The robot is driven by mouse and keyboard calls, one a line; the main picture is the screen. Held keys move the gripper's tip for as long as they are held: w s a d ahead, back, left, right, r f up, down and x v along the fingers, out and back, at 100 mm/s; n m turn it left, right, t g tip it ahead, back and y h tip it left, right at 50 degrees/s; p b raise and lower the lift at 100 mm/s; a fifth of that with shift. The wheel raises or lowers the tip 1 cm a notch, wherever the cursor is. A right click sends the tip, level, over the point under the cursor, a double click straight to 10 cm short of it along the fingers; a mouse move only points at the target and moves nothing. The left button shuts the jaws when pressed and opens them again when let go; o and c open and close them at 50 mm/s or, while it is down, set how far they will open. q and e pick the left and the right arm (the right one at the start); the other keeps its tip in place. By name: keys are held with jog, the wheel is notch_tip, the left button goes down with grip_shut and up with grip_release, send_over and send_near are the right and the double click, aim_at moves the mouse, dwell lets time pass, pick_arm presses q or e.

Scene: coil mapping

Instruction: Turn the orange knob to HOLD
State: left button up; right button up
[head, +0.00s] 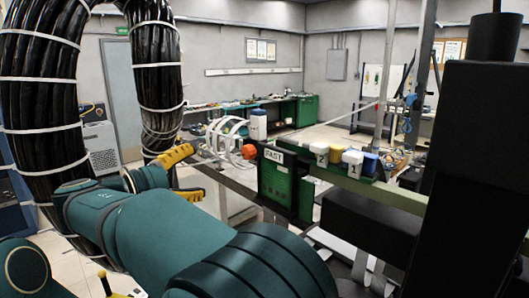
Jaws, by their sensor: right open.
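A small orange-red knob (249,152) shows at the left edge of a green box (282,187) in the head view. A white label reading FAST (274,156) sits on top of this box; I read no HOLD mark. My right gripper (190,175) has yellow fingers spread apart, one above the other, with nothing between them. It is to the left of the knob and clear of it in the picture. The teal arm behind it crosses the lower left. I cannot make out the knob's pointer. I do not make out my left gripper.
White cubes marked 2 (322,153) and 1 (352,163) stand on the rail right of the box, beside blue and yellow blocks. White rings (218,135) and a white canister (258,124) are behind. Thick black cable bundles (158,70) hang at left.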

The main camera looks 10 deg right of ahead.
aim_at(245, 153)
jog(key=x, duration=0.4)
jog(key=p+x, duration=0.1)
jog(key=x, duration=0.4)
jog(key=r+x, duration=0.1)
jog(key=x, duration=0.3)
jog(key=shift+w+d, duration=0.15)
jog(key=shift+d, duration=0.1)
jog(key=shift+c, duration=0.2)
grip_shut()
